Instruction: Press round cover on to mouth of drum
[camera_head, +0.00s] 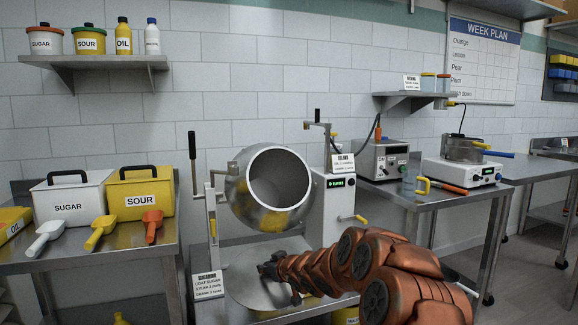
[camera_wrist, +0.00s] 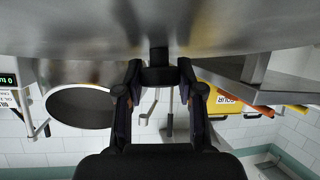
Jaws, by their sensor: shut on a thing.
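The round drum (camera_head: 240,205) is shiny metal, tilted on a stand, with its open mouth (camera_head: 280,178) facing the front. The mouth shows upside down at left in the wrist view (camera_wrist: 80,106). The round cover (camera_head: 250,288) is a grey metal disc below and in front of the drum, apart from its mouth; my arm hides part of it. In the wrist view the cover (camera_wrist: 230,25) fills the top. My gripper (camera_head: 270,268) is shut on the cover's dark knob (camera_wrist: 158,56), which sits between the fingertips.
At left, a table holds a sugar bin (camera_head: 72,198), a sour bin (camera_head: 140,193) and several scoops. A control box (camera_head: 335,205) with a lever stands right of the drum. A table with a hot plate (camera_head: 460,172) is farther right. A sugaring card (camera_head: 208,283) stands near the cover.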

